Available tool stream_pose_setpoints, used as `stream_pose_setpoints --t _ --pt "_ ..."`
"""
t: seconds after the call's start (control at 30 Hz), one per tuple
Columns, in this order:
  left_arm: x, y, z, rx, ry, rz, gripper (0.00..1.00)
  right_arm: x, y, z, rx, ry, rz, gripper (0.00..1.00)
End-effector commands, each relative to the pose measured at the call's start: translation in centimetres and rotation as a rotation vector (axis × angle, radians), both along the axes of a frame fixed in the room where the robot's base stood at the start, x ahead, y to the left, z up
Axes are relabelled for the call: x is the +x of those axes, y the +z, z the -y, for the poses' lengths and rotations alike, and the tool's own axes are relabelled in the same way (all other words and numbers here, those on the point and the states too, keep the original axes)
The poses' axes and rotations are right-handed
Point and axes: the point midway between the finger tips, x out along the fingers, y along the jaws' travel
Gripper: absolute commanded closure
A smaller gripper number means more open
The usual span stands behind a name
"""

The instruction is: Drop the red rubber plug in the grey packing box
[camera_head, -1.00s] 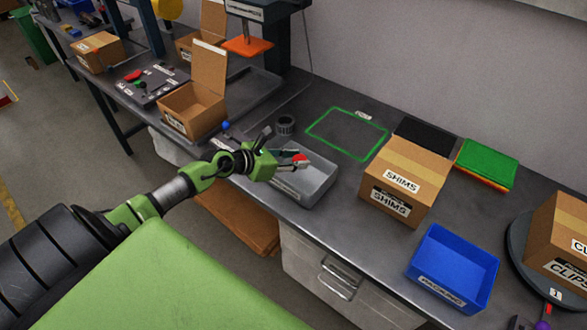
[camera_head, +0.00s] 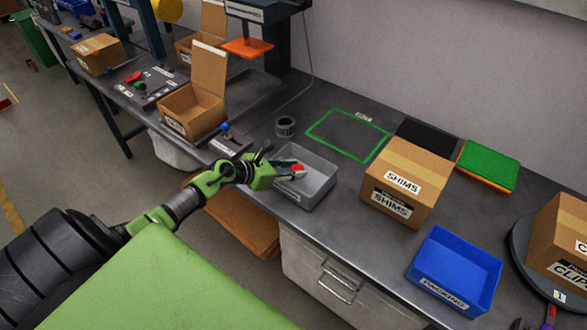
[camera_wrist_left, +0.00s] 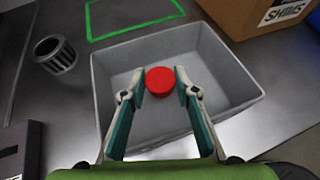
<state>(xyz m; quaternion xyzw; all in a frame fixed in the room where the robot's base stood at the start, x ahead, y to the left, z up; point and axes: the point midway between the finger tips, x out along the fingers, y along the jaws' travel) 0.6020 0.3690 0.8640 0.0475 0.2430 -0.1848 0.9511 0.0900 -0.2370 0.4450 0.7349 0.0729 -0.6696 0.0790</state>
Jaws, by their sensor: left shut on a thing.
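The red rubber plug (camera_head: 298,168) is a short round red piece. My left gripper (camera_head: 293,170) is shut on it, and the plug shows between the two fingertips (camera_wrist_left: 160,88) in the left wrist view. The grey box (camera_head: 323,187) is an open tray near the bench's front edge. The gripper and plug are over the box's opening; I cannot tell exactly how high. In the left wrist view the box's inside (camera_wrist_left: 215,75) looks empty around the plug. My right gripper is not in view.
A dark ribbed cup (camera_head: 285,126) stands behind the grey box, near a green outlined rectangle (camera_head: 347,134). A SHIMS carton (camera_head: 405,185) stands to the right. A blue bin (camera_head: 455,270) with a label stands further right. An open carton (camera_head: 192,110) is at the left.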

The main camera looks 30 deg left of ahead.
Motion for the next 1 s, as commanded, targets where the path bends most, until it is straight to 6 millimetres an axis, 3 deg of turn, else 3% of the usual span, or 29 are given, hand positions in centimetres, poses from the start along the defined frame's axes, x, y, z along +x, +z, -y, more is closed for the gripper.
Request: stream_pose_setpoints --t 0.37,0.4,0.43,0.73,0.93,1.0 --pt "0.0 -0.8 0.0 0.000 0.001 0.000 0.89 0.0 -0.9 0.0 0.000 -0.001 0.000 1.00" --pt "0.0 -0.9 0.0 0.000 0.001 0.000 0.61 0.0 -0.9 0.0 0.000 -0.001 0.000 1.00" --pt "0.0 -0.9 0.0 0.001 0.001 -0.001 0.55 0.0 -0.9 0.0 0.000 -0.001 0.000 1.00" --pt "-0.1 -0.8 0.0 0.000 -0.001 -0.002 0.55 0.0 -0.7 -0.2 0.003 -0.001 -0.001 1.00" --pt "-0.1 1.0 0.1 -0.002 0.000 -0.001 0.55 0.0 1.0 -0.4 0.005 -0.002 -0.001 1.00" --pt "-1.3 0.7 -0.6 0.004 0.000 -0.004 0.55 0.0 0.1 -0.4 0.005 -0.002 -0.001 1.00"
